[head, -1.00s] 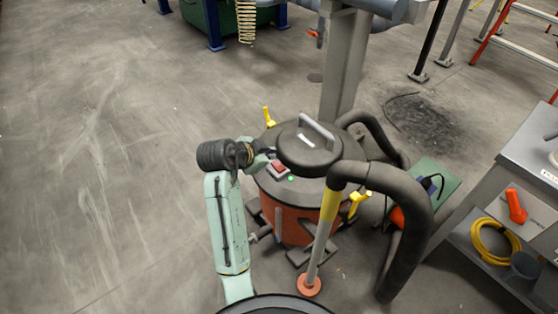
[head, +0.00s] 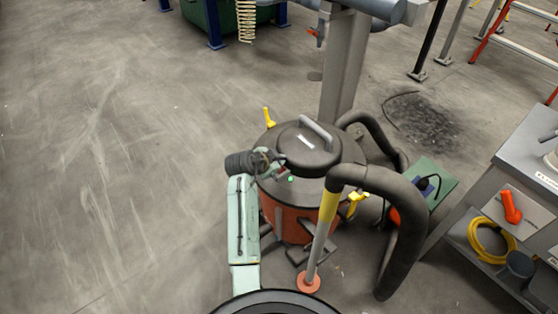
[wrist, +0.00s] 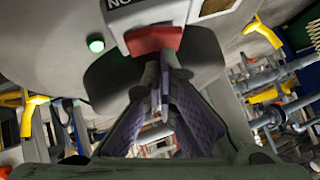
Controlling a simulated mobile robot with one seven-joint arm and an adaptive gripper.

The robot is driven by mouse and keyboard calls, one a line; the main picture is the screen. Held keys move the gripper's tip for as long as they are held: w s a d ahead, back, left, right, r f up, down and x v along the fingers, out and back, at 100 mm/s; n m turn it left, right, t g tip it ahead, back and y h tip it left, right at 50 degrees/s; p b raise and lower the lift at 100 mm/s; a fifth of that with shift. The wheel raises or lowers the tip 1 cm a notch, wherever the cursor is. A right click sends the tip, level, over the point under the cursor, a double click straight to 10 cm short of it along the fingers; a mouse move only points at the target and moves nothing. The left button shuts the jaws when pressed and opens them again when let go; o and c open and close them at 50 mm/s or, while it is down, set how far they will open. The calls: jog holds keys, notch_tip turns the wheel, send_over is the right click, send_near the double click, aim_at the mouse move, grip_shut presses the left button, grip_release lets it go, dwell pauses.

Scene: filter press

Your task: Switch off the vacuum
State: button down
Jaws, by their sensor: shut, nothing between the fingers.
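The vacuum (head: 288,222) is a drum with an orange-red body and a dark domed lid. In the wrist view its red switch (wrist: 153,39) sits in a pale housing, beside a lit green lamp (wrist: 96,45). The lamp also glows in the head view (head: 290,179), where my gripper (head: 278,168) mostly hides the switch. My gripper is shut and empty. In the wrist view its fingertips (wrist: 164,62) are right at the lower edge of the red switch; I cannot tell whether they touch it.
A thick dark hose (head: 400,198) and a wand with a yellow section (head: 329,206) stand at the vacuum's right front. A grey post (head: 342,80) rises behind. A grey cart (head: 520,150) is at the right. The floor on the left is clear.

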jog(key=shift+w+a+f+n+g, duration=0.25)
jog(key=shift+w+f+n+g, duration=0.05)
jog(key=shift+w+g, duration=0.1)
jog(key=shift+s, duration=0.15)
jog(key=shift+s+d, duration=0.1)
jog(key=shift+d, duration=0.05)
jog(key=shift+s+d+f, duration=0.25)
jog(key=shift+s+d, duration=0.2)
jog(key=shift+s, duration=0.15)
jog(key=shift+h, duration=0.3)
